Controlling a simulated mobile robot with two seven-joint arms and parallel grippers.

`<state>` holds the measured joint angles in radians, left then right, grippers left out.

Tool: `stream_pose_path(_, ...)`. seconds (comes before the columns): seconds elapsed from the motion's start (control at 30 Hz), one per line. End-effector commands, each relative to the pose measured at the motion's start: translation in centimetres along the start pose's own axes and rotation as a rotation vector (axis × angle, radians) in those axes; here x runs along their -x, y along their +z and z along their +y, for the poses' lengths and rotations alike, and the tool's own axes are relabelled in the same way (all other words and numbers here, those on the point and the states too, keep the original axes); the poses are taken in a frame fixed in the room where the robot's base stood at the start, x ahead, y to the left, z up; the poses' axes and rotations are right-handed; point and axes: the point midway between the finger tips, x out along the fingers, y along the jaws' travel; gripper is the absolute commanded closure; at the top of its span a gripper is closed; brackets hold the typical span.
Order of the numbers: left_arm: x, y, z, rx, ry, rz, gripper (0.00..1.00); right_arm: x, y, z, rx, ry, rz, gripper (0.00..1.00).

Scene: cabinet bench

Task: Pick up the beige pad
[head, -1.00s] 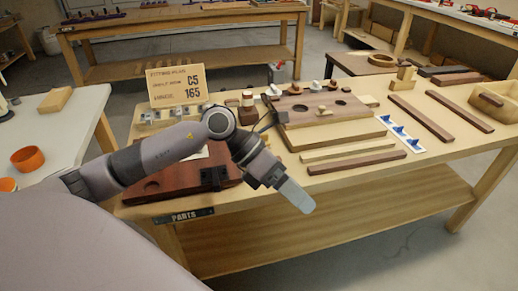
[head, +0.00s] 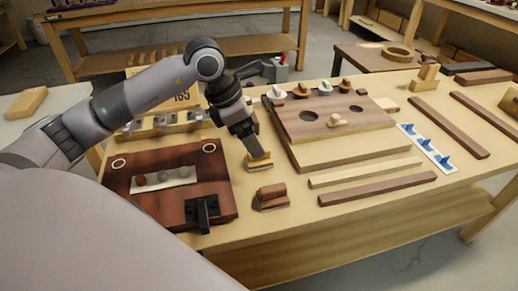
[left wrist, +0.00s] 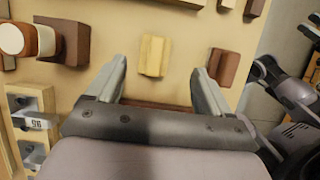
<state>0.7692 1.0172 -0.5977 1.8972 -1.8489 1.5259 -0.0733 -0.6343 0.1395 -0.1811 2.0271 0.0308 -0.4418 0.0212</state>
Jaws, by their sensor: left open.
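The beige pad (head: 259,160) is a small yellowish block on the bench, just right of the dark red board. My left gripper (head: 255,150) points down at it, and its fingers partly hide it in the head view. In the left wrist view the pad (left wrist: 153,56) lies ahead of the jaws, between the lines of the two open fingers (left wrist: 160,72). The fingers look empty, with the pad slightly beyond their tips. I cannot tell the exact height above it. My right gripper does not show.
A brown block (head: 270,197) sits close by, nearer the bench's front edge. The dark red board (head: 160,210) with a black latch lies to the left. A thick wooden board with holes (head: 335,145) lies to the right. Light and dark strips (head: 375,188) lie in front of it.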

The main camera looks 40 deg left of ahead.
Motion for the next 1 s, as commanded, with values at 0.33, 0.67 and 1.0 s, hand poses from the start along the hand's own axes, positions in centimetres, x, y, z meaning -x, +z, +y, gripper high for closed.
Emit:
stream_pose_path(0.33, -4.0, -0.5, 0.5, 0.002, -0.005, 0.003, 0.19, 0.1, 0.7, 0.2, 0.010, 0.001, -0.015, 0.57)
stream_pose_path(0.67, -7.1, -0.6, 0.8, 0.000, -0.001, 0.000, 0.19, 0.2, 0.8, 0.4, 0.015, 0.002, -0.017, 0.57)
stream_pose_path(1.0, -7.1, -0.6, 0.8, 0.000, -0.001, 0.000, 0.74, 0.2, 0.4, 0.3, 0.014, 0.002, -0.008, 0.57)
